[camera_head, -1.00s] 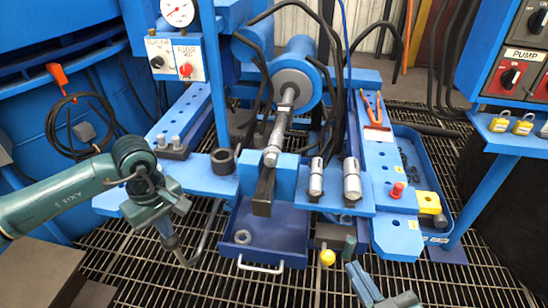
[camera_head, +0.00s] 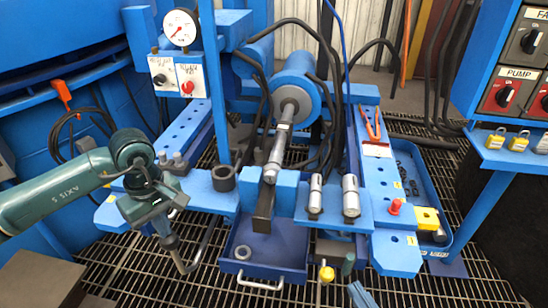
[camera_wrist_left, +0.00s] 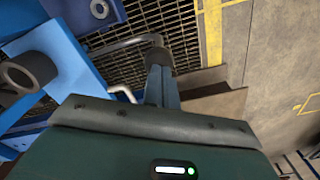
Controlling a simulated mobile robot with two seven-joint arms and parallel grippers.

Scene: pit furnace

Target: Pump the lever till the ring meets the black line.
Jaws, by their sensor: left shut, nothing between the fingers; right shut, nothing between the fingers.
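A bent grey metal bar (camera_head: 207,245), apparently the lever, hangs by the blue bench's front left. Its dark grip end (camera_wrist_left: 158,60) shows in the left wrist view. My left gripper (camera_head: 167,233) is shut and empty, its fingers pointing down at that grip. The fingertips (camera_wrist_left: 159,72) overlap the grip in view; contact is unclear. A silver rod (camera_head: 281,140) projects from the blue cylinder (camera_head: 293,103). I cannot make out a moving ring or the black line for certain. My right gripper (camera_head: 356,294) is shut and empty, partly cut off at the bottom edge.
A blue drawer (camera_head: 265,272) with a loose ring (camera_head: 243,252) lies below the bench. A pressure gauge (camera_head: 180,27) is at upper left. The PUMP switch panel (camera_head: 505,93) is at right. Grating (camera_head: 115,275) covers the floor.

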